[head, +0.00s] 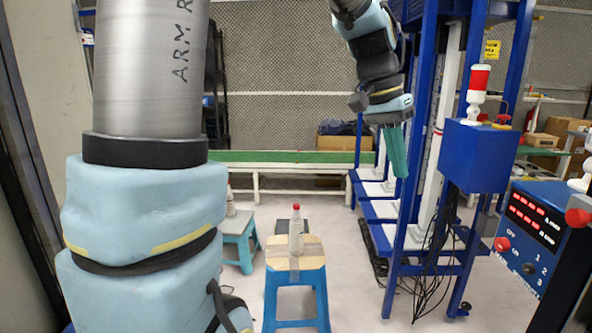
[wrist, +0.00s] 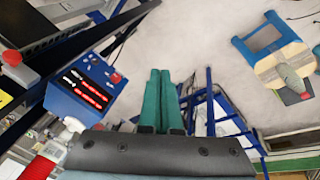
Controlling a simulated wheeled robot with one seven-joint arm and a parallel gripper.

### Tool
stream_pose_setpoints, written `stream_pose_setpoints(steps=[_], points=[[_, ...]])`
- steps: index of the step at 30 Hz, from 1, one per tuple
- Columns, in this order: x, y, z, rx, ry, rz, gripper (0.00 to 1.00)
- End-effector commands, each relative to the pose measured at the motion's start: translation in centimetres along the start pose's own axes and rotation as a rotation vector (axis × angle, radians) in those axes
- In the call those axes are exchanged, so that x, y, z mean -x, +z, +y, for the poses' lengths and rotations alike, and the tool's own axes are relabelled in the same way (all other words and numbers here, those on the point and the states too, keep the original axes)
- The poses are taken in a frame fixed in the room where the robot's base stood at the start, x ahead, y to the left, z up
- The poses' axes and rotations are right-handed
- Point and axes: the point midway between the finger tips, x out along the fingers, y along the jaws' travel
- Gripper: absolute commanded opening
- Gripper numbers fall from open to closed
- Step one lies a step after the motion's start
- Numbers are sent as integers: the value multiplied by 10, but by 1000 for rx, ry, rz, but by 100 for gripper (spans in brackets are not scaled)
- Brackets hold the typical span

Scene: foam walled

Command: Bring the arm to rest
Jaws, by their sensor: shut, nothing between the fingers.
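My gripper (head: 396,152) hangs from my arm at the upper right of the head view, with its green fingers pointing down. It is in the air in front of the blue metal frame. In the wrist view my gripper (wrist: 159,76) shows its two green fingers side by side, shut, with nothing between them. My arm, in light blue padding, fills the left of the head view.
A blue stool with a wooden top (head: 295,262) bears a red-capped bottle (head: 296,232). A teal stool (head: 238,226) stands behind it. Floor between stool and frame is clear.

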Motion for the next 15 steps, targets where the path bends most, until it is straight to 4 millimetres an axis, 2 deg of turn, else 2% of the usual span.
stream_pose_setpoints(steps=[1, 3, 5, 6, 10, 12, 15], points=[[-12, 21, -30, 92, -43, -4, 0], [-27, 52, -68, 219, -107, -1, 0], [-38, 82, -98, 326, -157, 2, 0], [-45, 103, -115, 394, -190, 6, 0], [-64, 170, -154, 588, -274, 19, 0], [-72, 201, -164, 668, -305, 26, 0], [-79, 231, -172, 747, -334, 37, 0]])
